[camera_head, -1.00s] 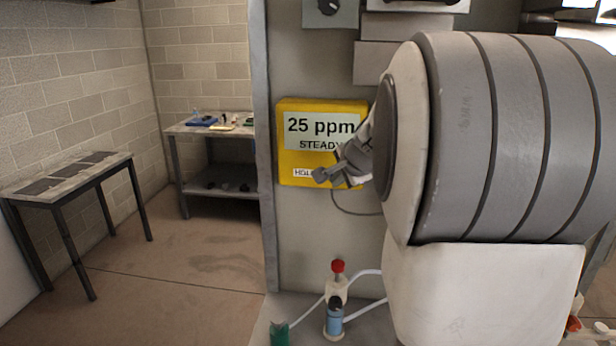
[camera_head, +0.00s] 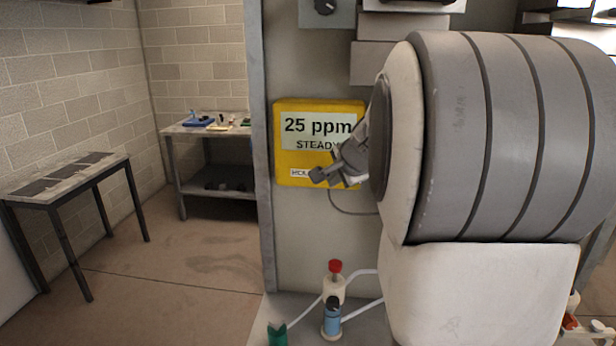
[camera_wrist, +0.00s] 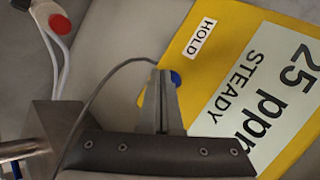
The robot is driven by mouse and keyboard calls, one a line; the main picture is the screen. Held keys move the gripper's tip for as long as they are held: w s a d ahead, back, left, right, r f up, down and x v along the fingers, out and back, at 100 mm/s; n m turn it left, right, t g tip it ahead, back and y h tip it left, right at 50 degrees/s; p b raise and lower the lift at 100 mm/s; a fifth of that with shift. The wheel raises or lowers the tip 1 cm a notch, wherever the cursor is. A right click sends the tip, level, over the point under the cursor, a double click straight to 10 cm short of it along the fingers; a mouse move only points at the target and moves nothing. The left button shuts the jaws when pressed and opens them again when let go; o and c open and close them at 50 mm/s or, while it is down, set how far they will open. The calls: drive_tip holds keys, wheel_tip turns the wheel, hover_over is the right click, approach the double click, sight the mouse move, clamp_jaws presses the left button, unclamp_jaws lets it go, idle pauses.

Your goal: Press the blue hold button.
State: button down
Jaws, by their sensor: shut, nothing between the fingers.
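The yellow meter box (camera_head: 284,152) hangs on the grey panel, with a screen (camera_head: 305,131) reading "25 ppm STEADY". My gripper is shut and empty. Its tips overlap the button's edge in that view; I cannot tell whether they touch it.
A red-capped valve (camera_head: 335,267), a blue-bodied bottle (camera_head: 332,318) and a green container (camera_head: 278,334) stand below the box with white tubes. A grey cable (camera_wrist: 95,100) hangs from the box near my gripper. Tables stand at the left, with open floor between.

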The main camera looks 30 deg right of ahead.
idle(0.6)
drive_tip(key=shift+w+d, duration=0.3)
drive_tip(key=shift+w, duration=0.05)
idle(0.5)
drive_tip(key=shift+s+a, duration=0.25)
drive_tip(key=shift+s, duration=0.15)
drive_tip(key=s+a, duration=0.3)
drive_tip(key=s, duration=0.1)
drive_tip(key=shift+s+a, duration=0.35)
drive_tip(key=shift+s, duration=0.05)
idle(0.4)
